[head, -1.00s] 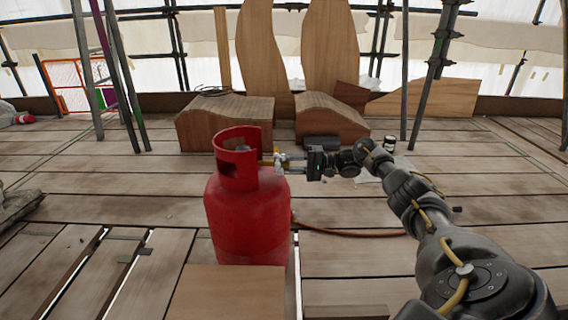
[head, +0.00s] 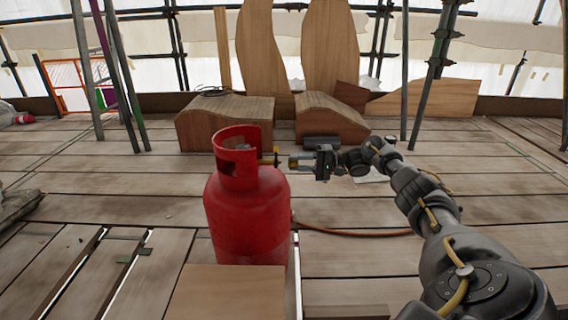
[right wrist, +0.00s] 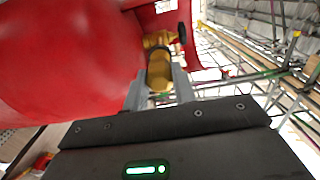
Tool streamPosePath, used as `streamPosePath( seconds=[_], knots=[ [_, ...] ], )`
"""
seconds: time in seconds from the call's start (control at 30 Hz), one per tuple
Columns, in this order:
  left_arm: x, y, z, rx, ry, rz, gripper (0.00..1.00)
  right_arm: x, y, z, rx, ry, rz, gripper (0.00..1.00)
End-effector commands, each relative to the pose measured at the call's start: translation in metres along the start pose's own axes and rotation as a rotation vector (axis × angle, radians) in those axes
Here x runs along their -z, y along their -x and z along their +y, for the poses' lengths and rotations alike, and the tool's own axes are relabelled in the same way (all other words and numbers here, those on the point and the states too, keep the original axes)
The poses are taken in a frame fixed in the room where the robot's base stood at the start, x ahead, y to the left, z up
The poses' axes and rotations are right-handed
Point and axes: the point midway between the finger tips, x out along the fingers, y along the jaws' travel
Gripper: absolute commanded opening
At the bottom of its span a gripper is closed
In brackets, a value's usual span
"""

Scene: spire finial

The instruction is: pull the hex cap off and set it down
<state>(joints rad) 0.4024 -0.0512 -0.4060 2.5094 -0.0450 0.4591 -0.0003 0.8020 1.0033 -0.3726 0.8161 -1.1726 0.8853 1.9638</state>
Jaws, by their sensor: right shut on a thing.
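The red gas cylinder (head: 245,215) stands upright, with a red collar around its top. A brass valve outlet (head: 270,158) points right out of the collar opening; the valve also shows in the right wrist view (right wrist: 157,40). My right gripper (head: 300,163) is right of the outlet and shut on the brass hex cap (head: 293,163). In the head view a small gap shows between cap and outlet. In the right wrist view the cap (right wrist: 159,72) sits between the two grey fingers, in line with the valve. My left gripper is not in view.
A wooden board (head: 228,292) is in front of the cylinder. An orange hose (head: 350,232) runs right across the planks. Curved wooden blocks (head: 225,122) stand behind. Bare plank deck (head: 340,265) lies right of the cylinder.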

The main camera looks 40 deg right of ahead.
Motion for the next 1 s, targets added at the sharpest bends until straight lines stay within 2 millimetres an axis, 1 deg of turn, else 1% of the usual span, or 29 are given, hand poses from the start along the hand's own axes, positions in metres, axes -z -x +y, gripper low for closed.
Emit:
streamPosePath(
  seconds=[0.7, 1.0],
  knots=[
    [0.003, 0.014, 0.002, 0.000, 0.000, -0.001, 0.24, 0.000, 0.028, 0.001, 0.000, 0.001, 0.000, 0.00],
    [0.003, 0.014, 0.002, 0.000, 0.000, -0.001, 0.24, 0.000, 0.032, -0.001, 0.001, 0.000, 0.000, 0.00]
  ],
)
